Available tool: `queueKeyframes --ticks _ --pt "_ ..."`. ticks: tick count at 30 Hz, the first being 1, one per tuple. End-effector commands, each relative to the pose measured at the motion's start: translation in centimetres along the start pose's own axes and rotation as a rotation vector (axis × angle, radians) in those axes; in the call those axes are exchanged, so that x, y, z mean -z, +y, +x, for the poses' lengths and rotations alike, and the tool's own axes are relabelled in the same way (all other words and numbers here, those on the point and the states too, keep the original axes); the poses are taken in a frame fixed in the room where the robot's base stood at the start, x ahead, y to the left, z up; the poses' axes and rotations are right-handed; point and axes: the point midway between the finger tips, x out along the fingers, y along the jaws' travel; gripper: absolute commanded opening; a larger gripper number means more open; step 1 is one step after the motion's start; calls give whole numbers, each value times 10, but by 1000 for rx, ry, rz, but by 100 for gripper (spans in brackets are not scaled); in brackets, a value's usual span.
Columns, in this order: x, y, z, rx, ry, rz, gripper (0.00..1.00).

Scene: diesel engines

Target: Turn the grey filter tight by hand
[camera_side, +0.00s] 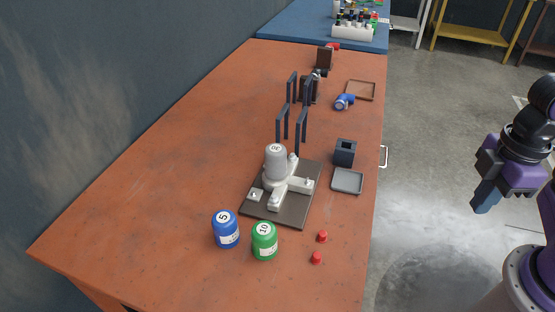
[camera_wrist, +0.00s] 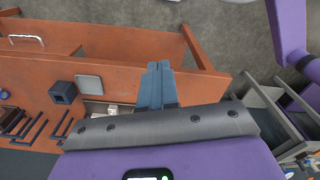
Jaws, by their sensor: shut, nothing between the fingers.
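The grey filter (camera_side: 276,162) stands upright on a white mount (camera_side: 287,186) fixed to a dark base plate (camera_side: 262,213) on the orange-brown bench. Its top carries a dark mark. I cannot tell how far it is screwed on. My gripper (camera_side: 484,198) is off the right side of the bench, over the floor, well away from the filter. Its blue fingers also show in the wrist view (camera_wrist: 157,85), pressed together with nothing between them. The filter is not visible in the wrist view.
A blue canister (camera_side: 225,229) and a green canister (camera_side: 264,241) stand in front of the plate. Two red caps (camera_side: 322,236) lie to their right. A dark block (camera_side: 345,152), a grey tray (camera_side: 347,181) and dark uprights (camera_side: 302,132) stand nearby. The bench's left side is clear.

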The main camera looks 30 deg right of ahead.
Motion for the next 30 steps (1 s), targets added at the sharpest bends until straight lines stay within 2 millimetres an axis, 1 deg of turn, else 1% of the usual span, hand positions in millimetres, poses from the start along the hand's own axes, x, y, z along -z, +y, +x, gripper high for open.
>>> queueKeyframes --ticks 8,9,11,12,14,15,17,23,24,30 --pt "0 0 0 0 0 0 0" --pt "0 0 0 0 0 0 3" --pt "1 0 0 0 0 1 23" --pt "3 1 -1 0 0 3 36" --pt "10 4 -2 0 -1 7 55" --pt "18 6 -4 0 -2 12 68" --pt "34 12 -8 -1 -2 21 88" --pt "105 43 -19 -3 -9 69 88" --pt "119 50 -21 -4 -9 77 88" --pt "187 88 -24 -5 -15 125 88"
